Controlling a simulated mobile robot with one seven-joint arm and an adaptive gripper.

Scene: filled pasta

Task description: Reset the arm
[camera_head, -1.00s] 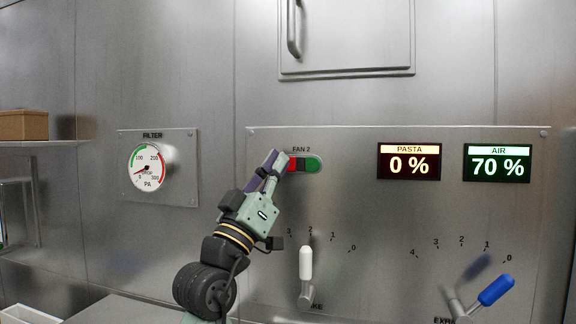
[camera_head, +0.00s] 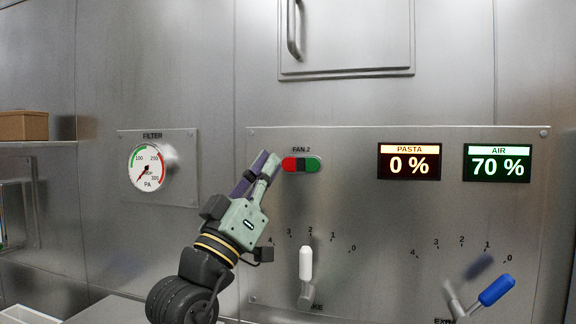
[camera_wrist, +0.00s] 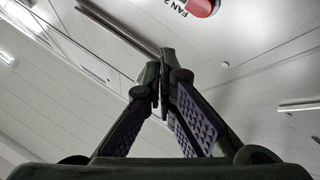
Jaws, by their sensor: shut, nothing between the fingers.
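My gripper (camera_head: 268,163) is shut and empty, pointing up and right in the head view. Its tips are just left of the FAN 2 switch (camera_head: 301,165), which has a red left end and a green right end. A small gap shows between the tips and the switch. In the wrist view the closed fingertips (camera_wrist: 163,82) meet in the middle. The red end of the switch (camera_wrist: 201,7) shows at the top edge there, beyond the fingertips.
A filter gauge (camera_head: 149,167) is on the left wall. A white-handled lever (camera_head: 306,263) and a blue-handled lever (camera_head: 496,289) stick out of the panel at lower right. The PASTA display (camera_head: 409,162) reads 0 % and the AIR display (camera_head: 497,163) reads 70 %. A brown box (camera_head: 23,125) sits on the left shelf.

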